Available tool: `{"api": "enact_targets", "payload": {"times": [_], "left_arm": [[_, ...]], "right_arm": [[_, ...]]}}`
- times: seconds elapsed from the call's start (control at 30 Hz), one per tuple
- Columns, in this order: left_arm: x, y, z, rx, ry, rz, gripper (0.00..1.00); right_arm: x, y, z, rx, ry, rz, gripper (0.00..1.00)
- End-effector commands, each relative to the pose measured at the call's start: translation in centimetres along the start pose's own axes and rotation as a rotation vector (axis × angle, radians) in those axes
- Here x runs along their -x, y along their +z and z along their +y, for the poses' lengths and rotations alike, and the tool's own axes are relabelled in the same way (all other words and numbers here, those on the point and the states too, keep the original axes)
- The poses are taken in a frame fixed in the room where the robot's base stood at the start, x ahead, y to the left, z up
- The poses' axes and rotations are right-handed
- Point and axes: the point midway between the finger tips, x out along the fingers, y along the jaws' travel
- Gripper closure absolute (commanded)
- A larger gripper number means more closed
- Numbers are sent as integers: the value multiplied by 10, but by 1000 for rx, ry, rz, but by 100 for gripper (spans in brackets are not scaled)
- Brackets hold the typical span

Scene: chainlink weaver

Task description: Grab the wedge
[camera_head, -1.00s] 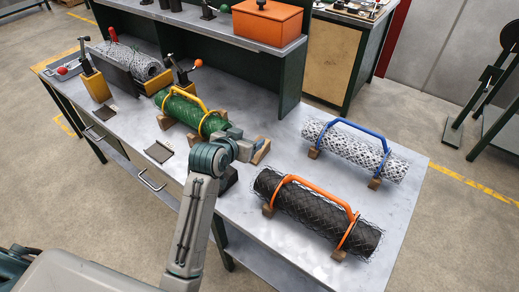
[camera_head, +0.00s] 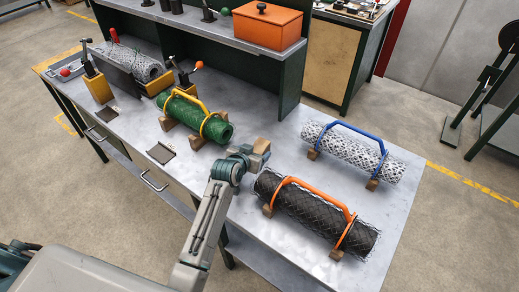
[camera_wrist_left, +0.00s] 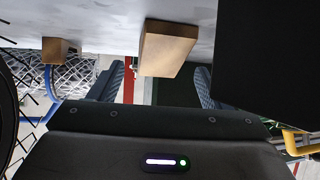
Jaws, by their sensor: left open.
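A small loose wooden wedge (camera_head: 260,147) rests on the grey bench between the green mesh roll and the black mesh roll. My left gripper (camera_head: 246,151) is right beside it, on its near left side. In the left wrist view, which appears upside down, the wedge (camera_wrist_left: 167,50) shows ahead of my left gripper (camera_wrist_left: 158,88), between the lines of its two spread fingers. The gripper is open and holds nothing. Whether a finger touches the wedge cannot be told. My right gripper is out of view.
A green mesh roll (camera_head: 205,122) with a yellow handle, a black mesh roll (camera_head: 300,208) with an orange handle and a white mesh roll (camera_head: 365,155) with a blue handle rest on wooden blocks around the gripper. An orange box (camera_head: 268,28) stands on the rear shelf.

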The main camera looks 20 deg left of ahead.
Motion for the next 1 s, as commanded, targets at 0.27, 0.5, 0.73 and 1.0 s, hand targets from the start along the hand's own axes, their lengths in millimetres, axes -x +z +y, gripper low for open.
{"api": "enact_targets", "payload": {"times": [0.27, 0.5, 0.73, 1.0], "left_arm": [[-11, 0, 0, 1, 0, 0, 29], [-11, 0, 0, 1, 0, 0, 54], [-11, 1, 0, 1, 0, -1, 79], [-11, 0, 0, 1, 1, -1, 79]], "right_arm": [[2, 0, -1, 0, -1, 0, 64], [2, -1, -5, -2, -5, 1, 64], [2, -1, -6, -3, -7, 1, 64], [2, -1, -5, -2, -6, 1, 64]]}}
